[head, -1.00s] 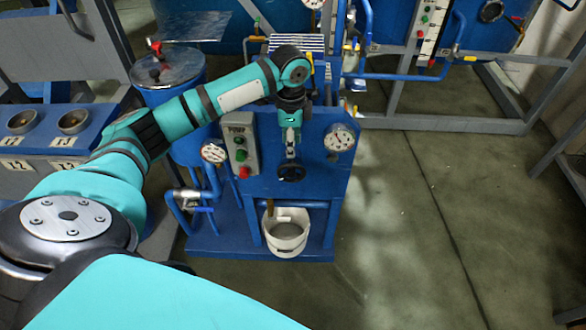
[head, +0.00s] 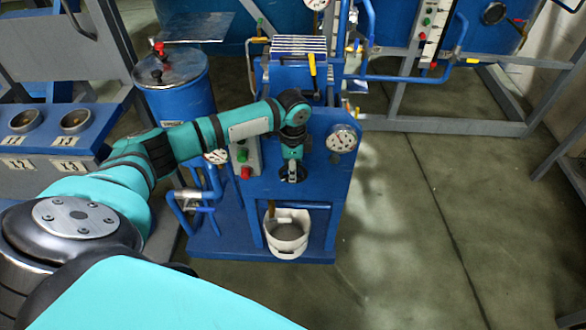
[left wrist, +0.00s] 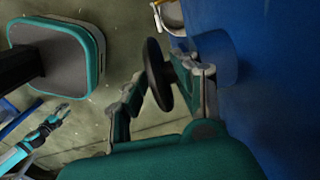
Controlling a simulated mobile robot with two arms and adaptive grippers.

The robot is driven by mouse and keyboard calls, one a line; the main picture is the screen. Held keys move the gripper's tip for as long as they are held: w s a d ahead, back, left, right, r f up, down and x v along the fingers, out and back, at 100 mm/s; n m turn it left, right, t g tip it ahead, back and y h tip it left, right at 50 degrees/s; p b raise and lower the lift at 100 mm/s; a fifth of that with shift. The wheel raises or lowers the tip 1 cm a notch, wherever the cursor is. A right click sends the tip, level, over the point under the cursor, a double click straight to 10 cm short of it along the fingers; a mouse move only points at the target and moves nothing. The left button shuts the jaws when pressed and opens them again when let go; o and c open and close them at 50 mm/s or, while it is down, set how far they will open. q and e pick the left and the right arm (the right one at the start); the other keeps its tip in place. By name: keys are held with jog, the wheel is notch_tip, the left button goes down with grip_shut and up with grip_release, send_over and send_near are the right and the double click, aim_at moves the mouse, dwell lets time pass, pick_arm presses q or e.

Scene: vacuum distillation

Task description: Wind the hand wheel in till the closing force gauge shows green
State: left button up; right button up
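The black hand wheel (head: 291,174) sits on the front of the blue press panel, mostly hidden by my left gripper (head: 292,172) in the head view. In the left wrist view the wheel (left wrist: 156,74) appears nearly edge-on between the spread fingers of my left gripper (left wrist: 162,82). The fingers stand on either side of its rim; firm contact cannot be told. A round gauge (head: 342,138) is right of the wheel; another gauge (head: 216,157) is on the left, partly behind my arm. Their readings are too small to tell. My right gripper (left wrist: 63,108) shows small in the left wrist view.
A white bucket (head: 287,236) stands below the wheel. A button box (head: 246,160) is left of it, partly covered by my arm. A blue drum (head: 178,100) stands behind my arm. The floor (head: 430,220) at right is clear.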

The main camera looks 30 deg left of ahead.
pick_arm(q)
jog(key=c, duration=0.4)
grip_shut()
pick_arm(e)
jog(key=shift+s+a, duration=0.1)
jog(key=shift+s, duration=0.2)
pick_arm(q)
jog(key=shift+d+r+g+y+p, duration=0.15)
jog(key=shift+r+g+y+p, duration=0.2)
jog(key=shift+p, duration=0.7)
jog(key=shift+f+y, duration=0.35)
jog(key=o, duration=0.6)
grip_release()
jog(key=shift+o, duration=0.2)
jog(key=shift+w, duration=0.1)
notch_tip(320, 180, up, 12)
jog(key=d, duration=0.1)
jog(key=shift+w+d, duration=0.2)
jog(key=shift+w, duration=0.2)
pick_arm(e)
notch_tip(320, 180, up, 2)
jog(key=shift+r, duration=0.15)
